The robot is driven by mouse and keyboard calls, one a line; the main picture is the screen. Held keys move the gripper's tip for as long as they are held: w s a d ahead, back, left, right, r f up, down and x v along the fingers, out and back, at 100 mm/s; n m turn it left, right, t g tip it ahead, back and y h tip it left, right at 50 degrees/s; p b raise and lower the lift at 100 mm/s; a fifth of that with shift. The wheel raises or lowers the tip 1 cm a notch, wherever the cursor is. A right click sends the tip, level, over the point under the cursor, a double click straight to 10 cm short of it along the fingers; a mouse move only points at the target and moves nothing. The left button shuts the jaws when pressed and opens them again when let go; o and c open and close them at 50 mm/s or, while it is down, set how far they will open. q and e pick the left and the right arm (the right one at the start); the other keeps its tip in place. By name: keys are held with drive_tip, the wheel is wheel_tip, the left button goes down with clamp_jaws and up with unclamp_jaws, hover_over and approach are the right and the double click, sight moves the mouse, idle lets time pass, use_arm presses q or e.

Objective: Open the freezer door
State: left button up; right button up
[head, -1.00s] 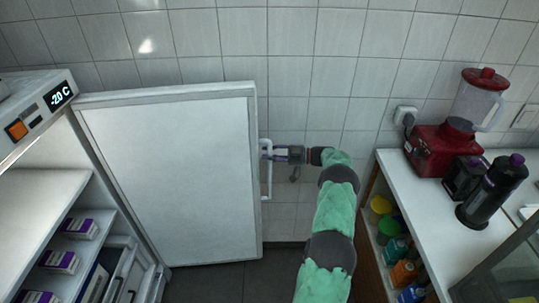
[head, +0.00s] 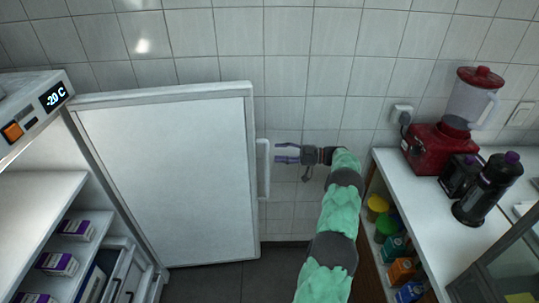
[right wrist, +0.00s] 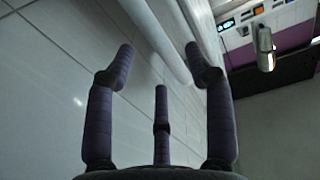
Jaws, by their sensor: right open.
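The freezer door (head: 170,175) stands wide open in the head view, swung out from the freezer body on the left. Its inner face shows. The white vertical handle (head: 264,170) is at the door's right edge. My right gripper (head: 278,153) is open, just right of the handle, with a small gap between them. In the right wrist view its fingers (right wrist: 160,70) are spread with nothing between them, and a pale bar, likely the handle (right wrist: 156,40), runs beyond the fingers. My left gripper is out of view.
The open freezer (head: 40,190) holds purple and white boxes (head: 58,263) on its shelves. At right, a white counter (head: 410,180) carries a red blender (head: 440,145) and a black bottle (head: 487,190). Coloured containers (head: 386,228) stand on a shelf below it. A tiled wall is behind.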

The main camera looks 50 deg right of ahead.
drive_tip(key=v, duration=0.6)
drive_tip(key=shift+f, duration=0.1)
idle(0.5)
